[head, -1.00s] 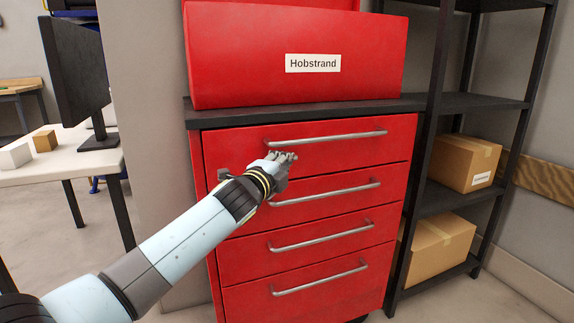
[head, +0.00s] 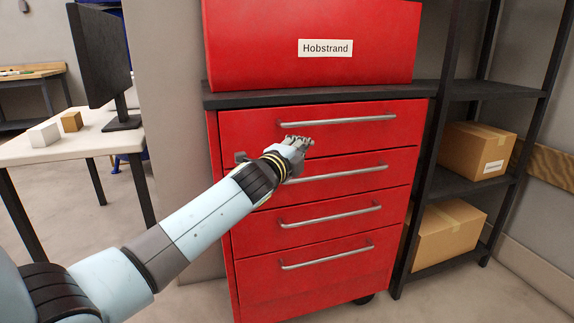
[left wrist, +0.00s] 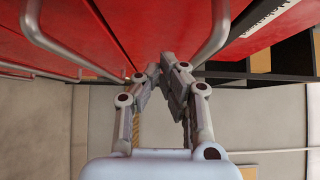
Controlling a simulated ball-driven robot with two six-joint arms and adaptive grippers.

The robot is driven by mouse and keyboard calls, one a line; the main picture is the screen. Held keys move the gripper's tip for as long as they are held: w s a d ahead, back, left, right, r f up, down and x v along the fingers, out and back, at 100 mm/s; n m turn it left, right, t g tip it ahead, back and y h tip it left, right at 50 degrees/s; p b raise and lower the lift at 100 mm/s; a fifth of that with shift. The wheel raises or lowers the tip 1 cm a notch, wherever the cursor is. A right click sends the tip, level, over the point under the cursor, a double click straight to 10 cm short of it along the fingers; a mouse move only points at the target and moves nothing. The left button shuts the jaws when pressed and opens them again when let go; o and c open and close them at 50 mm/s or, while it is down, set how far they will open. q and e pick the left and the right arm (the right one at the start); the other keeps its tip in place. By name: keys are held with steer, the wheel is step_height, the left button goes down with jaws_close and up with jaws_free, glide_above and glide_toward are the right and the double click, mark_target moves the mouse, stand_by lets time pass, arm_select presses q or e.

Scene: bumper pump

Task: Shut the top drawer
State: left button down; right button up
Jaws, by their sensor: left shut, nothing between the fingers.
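The top drawer (head: 355,143) is the uppermost of several red drawers in a red cabinet, with a silver bar handle (head: 337,120). Its front looks nearly in line with the drawers below; I cannot tell whether a small gap is left. My left gripper (head: 308,143) is shut and empty, at the left part of the top drawer's front just below its handle. In the left wrist view the closed fingertips (left wrist: 162,70) point at the red front, between two handles. Whether they touch it is unclear. My right gripper does not show.
A red chest (head: 310,65) labelled "Hobstrand" stands on the cabinet's dark top (head: 240,101). A black shelf (head: 490,92) with cardboard boxes (head: 476,150) is close on the right. At left is a white table (head: 75,149) with a monitor and two small blocks.

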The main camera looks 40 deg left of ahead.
arm_select(q)
steer(key=s+d, duration=0.1)
steer(key=s, duration=0.8)
steer(key=shift+s+b, duration=0.3)
steer(key=shift+s, duration=0.1)
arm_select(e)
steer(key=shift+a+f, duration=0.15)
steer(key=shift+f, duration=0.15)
